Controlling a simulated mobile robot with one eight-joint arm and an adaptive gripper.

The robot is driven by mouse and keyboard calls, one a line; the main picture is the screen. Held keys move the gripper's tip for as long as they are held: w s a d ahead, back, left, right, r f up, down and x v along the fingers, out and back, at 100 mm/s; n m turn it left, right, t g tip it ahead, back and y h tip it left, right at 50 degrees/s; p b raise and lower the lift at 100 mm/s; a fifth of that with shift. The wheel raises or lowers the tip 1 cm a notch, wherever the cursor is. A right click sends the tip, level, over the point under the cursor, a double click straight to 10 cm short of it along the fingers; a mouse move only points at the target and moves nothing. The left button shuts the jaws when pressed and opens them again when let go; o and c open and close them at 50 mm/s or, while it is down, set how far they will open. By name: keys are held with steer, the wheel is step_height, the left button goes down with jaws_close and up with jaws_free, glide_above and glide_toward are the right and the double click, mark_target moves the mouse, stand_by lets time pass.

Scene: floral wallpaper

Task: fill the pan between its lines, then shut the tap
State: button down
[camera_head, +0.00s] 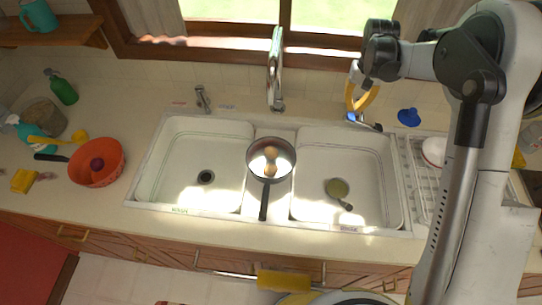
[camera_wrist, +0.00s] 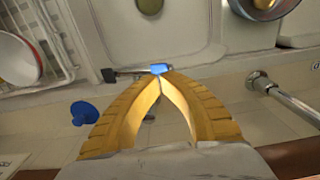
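The pan (camera_head: 263,192) sits on the divider between the two sink basins, its handle toward the front. Two brown round things lie in it; its lines and water level are too small to tell. The metal tap spout (camera_head: 275,65) rises behind the pan; I cannot make out a stream. A blue-tipped tap lever (camera_wrist: 130,73) is at the back of the right basin. My gripper (camera_wrist: 160,76) has yellow fingers with their tips together, right at the lever's blue end. I cannot tell whether they touch it. In the head view my gripper (camera_head: 357,108) is above the lever.
A second small tap (camera_head: 202,98) stands behind the left basin. A blue funnel-like thing (camera_head: 409,117) is right of the lever. A dish rack (camera_head: 424,190) borders the right basin, which holds a green round thing (camera_head: 338,188). A red-orange bowl (camera_head: 108,174) stands at left.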

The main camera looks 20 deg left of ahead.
mark_target(351, 116)
steer(key=shift+f, duration=0.15)
steer(key=shift+f+b, duration=1.8)
steer(key=shift+f, duration=0.4)
steer(key=shift+r+p, duration=0.8)
steer(key=shift+r, duration=0.8)
steer(key=shift+d+r, duration=0.1)
steer(key=shift+d, duration=0.15)
steer(key=d, duration=0.3)
steer(key=w+d, duration=0.1)
steer(key=d, duration=0.3)
steer(key=w+d+b, duration=0.1)
steer(key=d, duration=0.3)
steer(key=shift+w, duration=0.15)
steer(key=shift+a+f, duration=0.1)
steer(key=shift+f, duration=0.1)
steer(key=shift+f+b, duration=1.75)
steer(key=shift+f, duration=0.4)
steer(key=shift+r, duration=0.1)
